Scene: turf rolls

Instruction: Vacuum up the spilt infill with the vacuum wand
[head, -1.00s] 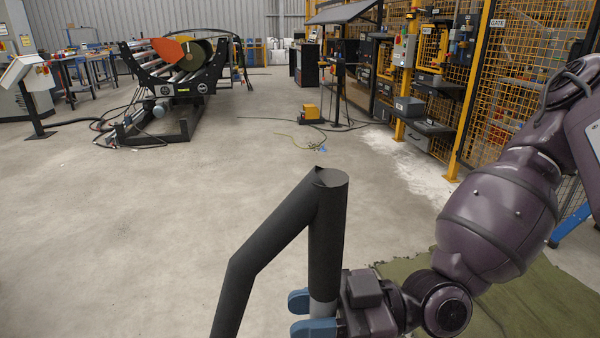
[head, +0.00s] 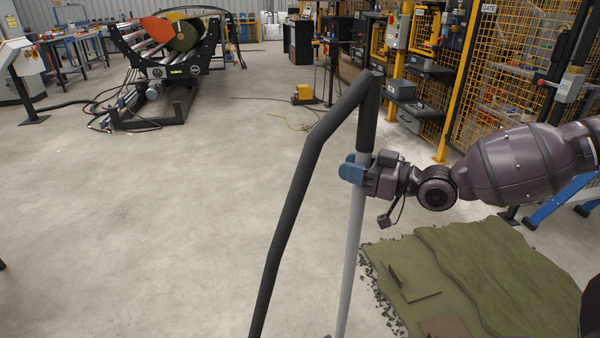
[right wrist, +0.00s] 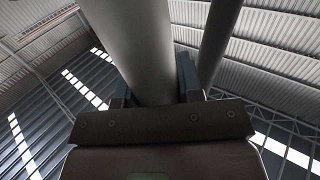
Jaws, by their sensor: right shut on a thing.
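The vacuum wand (head: 352,235) stands nearly upright, a grey tube with a black upper part. A black hose (head: 290,200) bends down from its top. My right gripper (head: 352,170) is shut around the grey tube just below the black part. In the right wrist view the tube (right wrist: 140,45) runs up between the fingers, with the dark hose beside it. The wand's lower end is outside the head view. Dark crumbs (head: 384,298) lie along the left edge of the green turf; I cannot tell whether they are the spilt infill. My left gripper is not in view.
Green turf (head: 480,270) lies on the floor at lower right, with a small dark angled piece (head: 408,285) on it. Yellow mesh fencing (head: 500,110) and a blue stand leg (head: 560,200) are at right. A roller machine (head: 170,70) stands at back left. The middle floor is clear.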

